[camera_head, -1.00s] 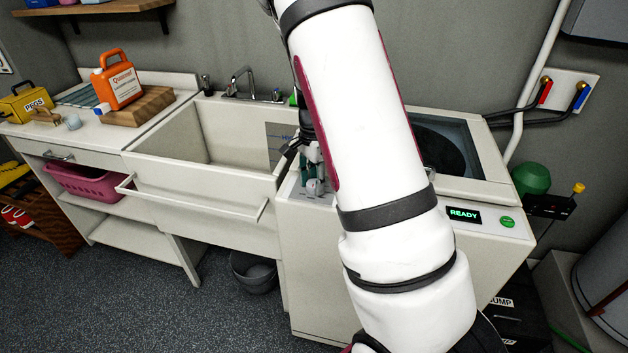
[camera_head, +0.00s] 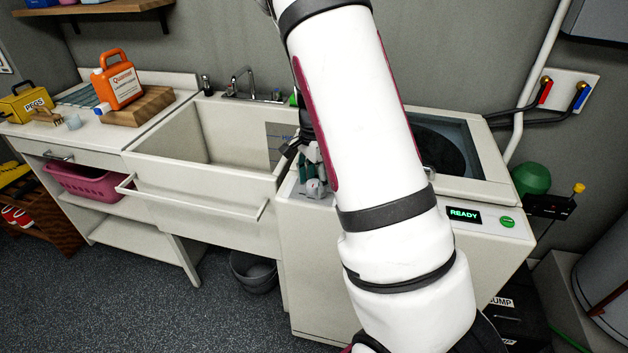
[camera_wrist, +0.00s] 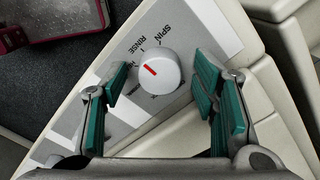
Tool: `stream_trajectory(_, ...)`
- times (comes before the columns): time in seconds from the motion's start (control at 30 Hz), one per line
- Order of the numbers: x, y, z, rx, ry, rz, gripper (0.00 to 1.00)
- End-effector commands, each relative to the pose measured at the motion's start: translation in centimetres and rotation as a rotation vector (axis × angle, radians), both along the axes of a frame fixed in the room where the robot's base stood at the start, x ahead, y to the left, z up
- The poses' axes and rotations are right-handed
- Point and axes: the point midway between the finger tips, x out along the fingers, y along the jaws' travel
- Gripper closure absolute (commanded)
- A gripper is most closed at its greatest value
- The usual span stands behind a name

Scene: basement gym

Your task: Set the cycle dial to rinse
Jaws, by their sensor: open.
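The cycle dial (camera_wrist: 165,74) is a round white knob with a red mark, on the labelled panel (camera_wrist: 105,98) of the washer (camera_head: 330,270). The mark points to the upper left in the wrist view. SPIN and RINSE are legible above the dial; another label is partly hidden by a finger, and I cannot tell exactly which one the mark meets. My gripper (camera_wrist: 162,82) is open, its teal-padded fingers on either side of the dial, with gaps visible. In the head view my gripper (camera_head: 313,172) is over the washer's left front corner, partly hidden by my arm.
The washer's READY display (camera_head: 463,215) and green button (camera_head: 507,222) are at the right of its front panel. A deep sink (camera_head: 200,165) with a front rail adjoins on the left. A grey bucket (camera_head: 254,272) stands below on the floor.

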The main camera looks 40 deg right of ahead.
Motion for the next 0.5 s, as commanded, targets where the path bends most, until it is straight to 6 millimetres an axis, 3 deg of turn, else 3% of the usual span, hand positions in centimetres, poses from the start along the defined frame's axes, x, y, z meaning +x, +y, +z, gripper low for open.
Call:
stream_trajectory(0.17, 0.1, 0.0, 1.4, 0.000, -0.003, 0.003, 0.46)
stream_trajectory(0.5, 0.1, 0.0, 8.1, -0.001, -0.005, 0.002, 0.46)
